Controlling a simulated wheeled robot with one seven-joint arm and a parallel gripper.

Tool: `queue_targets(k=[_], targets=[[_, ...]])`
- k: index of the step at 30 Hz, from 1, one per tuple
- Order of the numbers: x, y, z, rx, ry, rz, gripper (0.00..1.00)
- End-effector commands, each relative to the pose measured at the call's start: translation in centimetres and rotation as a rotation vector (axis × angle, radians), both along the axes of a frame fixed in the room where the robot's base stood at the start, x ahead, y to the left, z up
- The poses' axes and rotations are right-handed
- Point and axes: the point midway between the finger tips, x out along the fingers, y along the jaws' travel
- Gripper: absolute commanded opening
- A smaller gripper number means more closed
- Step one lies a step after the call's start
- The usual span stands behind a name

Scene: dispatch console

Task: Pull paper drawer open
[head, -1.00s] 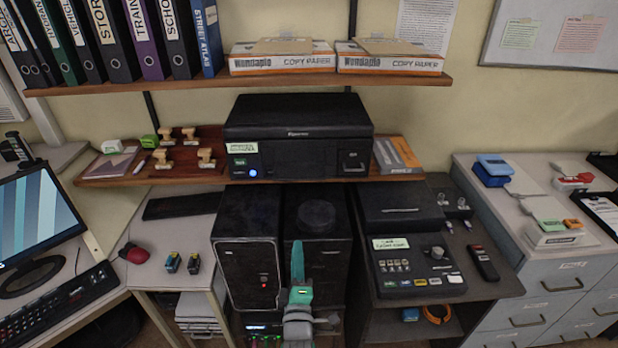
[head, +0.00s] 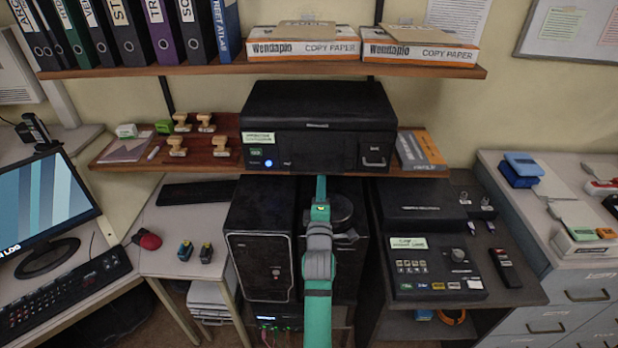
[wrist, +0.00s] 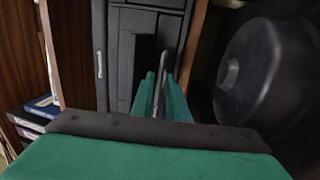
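The black printer (head: 318,125) stands on the wooden shelf; its front carries a label, a blue light and a small handle (head: 374,161) at the right. My gripper (head: 321,188) is raised just below the printer's front edge, near its middle. In the wrist view, the printer's dark front (wrist: 136,45) fills the upper middle, with a light handle (wrist: 99,64) at its left. The two green fingers (wrist: 160,95) stand a narrow gap apart. A thin grey bar shows between them; I cannot tell whether they touch it. The printer shows no clearly extended drawer.
The wooden shelf (head: 215,155) holds several stamps (head: 178,146) left of the printer and a box (head: 421,150) at its right. Below stand a black computer tower (head: 262,250), a round-topped black object (head: 340,207) and a control console (head: 436,268).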

Motion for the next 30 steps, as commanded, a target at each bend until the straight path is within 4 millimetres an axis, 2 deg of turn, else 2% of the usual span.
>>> queue_targets(k=[4, 10, 17, 18, 19, 25, 30], targets=[[1.5, 1.8, 0.3, 0.0, 0.0, 0.022, 0.14], [2.2, 3.0, 0.4, 0.0, 0.0, 0.037, 0.14], [2.2, 2.4, 0.4, 0.0, 0.0, 0.031, 0.14], [2.2, 2.2, 0.4, 0.001, 0.0, 0.028, 0.05], [2.2, 2.0, 0.4, 0.0, 0.0, 0.025, 0.0], [2.2, 0.7, 0.4, 0.002, 0.001, 0.008, 0.0], [2.2, 0.7, 0.3, 0.002, 0.002, 0.007, 0.0]])
